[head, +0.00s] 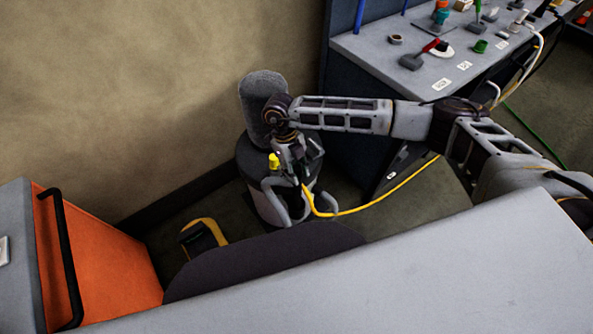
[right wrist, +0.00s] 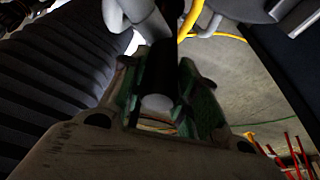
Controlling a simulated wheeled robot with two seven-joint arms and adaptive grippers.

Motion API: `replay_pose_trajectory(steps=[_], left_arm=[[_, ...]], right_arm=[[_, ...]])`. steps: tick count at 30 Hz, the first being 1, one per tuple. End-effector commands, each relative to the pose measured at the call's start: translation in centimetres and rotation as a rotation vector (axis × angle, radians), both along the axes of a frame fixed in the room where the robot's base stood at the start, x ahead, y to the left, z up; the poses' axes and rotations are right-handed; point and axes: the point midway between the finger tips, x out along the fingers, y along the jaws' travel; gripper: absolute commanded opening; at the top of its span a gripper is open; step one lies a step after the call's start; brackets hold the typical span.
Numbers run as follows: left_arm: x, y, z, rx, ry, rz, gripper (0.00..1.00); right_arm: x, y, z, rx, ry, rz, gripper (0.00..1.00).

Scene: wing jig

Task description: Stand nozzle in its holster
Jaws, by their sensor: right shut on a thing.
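My right gripper (head: 295,160) hangs over a dark grey drum-like stand (head: 262,195). In the right wrist view its green-padded fingers (right wrist: 160,95) are shut on the nozzle (right wrist: 157,75), a dark round body with a pale round end. A yellow tip (head: 274,161) shows beside the gripper in the head view; I cannot tell if it belongs to the nozzle. Pale curved hooks (head: 271,200) stand at the front of the stand, just below the gripper. I cannot tell which part is the holster, or whether the nozzle touches it. My left gripper is not in view.
A yellow hose (head: 385,195) loops from below the gripper up to the right. A workbench (head: 400,70) with tools stands at the back right. An orange cabinet (head: 95,250) is at left, a yellow-and-black object (head: 203,235) on the floor. A grey surface (head: 400,275) fills the front.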

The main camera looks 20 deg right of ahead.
Motion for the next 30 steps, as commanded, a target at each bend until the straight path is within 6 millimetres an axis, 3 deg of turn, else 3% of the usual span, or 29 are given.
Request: replay_pose_trajectory(steps=[30], left_arm=[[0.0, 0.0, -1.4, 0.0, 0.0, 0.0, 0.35]], right_arm=[[0.0, 0.0, -1.9, 0.0, -0.001, 0.0, 0.0]])
